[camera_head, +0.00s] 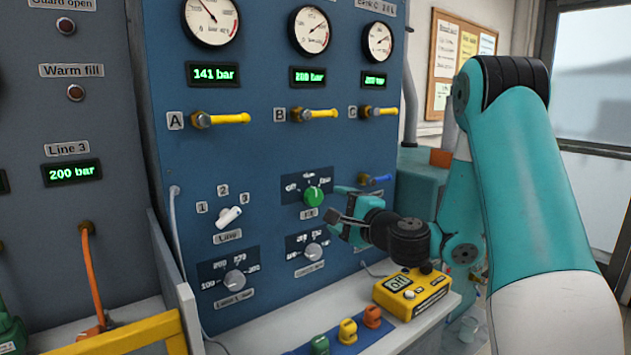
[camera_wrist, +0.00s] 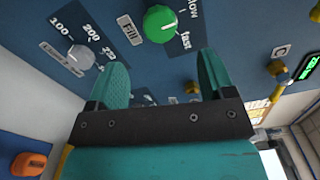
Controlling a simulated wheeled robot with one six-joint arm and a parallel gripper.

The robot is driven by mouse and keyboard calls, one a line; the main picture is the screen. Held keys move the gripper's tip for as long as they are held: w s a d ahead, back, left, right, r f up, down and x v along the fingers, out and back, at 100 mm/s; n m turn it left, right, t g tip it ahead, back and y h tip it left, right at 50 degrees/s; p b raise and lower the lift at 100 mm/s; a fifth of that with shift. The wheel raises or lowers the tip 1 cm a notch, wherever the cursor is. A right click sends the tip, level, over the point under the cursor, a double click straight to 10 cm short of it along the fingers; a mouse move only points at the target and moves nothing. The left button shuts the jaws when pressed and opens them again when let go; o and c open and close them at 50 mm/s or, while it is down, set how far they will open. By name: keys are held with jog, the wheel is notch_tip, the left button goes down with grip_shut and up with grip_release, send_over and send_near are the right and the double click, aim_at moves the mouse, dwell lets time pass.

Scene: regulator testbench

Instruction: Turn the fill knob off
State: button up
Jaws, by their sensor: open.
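The fill knob (camera_head: 314,197) is a round green knob on the blue panel, under a dial scale and above a "Fill" label. In the wrist view the green knob (camera_wrist: 160,24) shows at the top, with "slow" and "fast" printed to its right. A white mark on it points up toward the scale in the head view; its exact setting is too small to tell. My gripper (camera_head: 338,204) is open and empty, just right of and below the knob. In the wrist view my gripper's two fingers (camera_wrist: 163,80) are apart, with the knob beyond their tips and not between them.
A grey knob (camera_head: 314,252) sits below the fill knob, and another (camera_head: 235,281) lies lower left. A white lever (camera_head: 228,216) is to the left. A blue-handled valve (camera_head: 376,179) is close by on the right. A yellow meter (camera_head: 411,291) stands on the shelf below.

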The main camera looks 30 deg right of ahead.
aim_at(316, 199)
jog(key=w+p, duration=0.3)
jog(key=w, duration=0.1)
jog(key=w+p, duration=0.3)
jog(key=w, duration=0.1)
jog(key=shift+w+a+r, duration=0.15)
jog(key=shift+w+a, duration=0.05)
jog(key=shift+w, duration=0.45)
jog(key=shift+f, duration=0.2)
jog(key=c, duration=0.9)
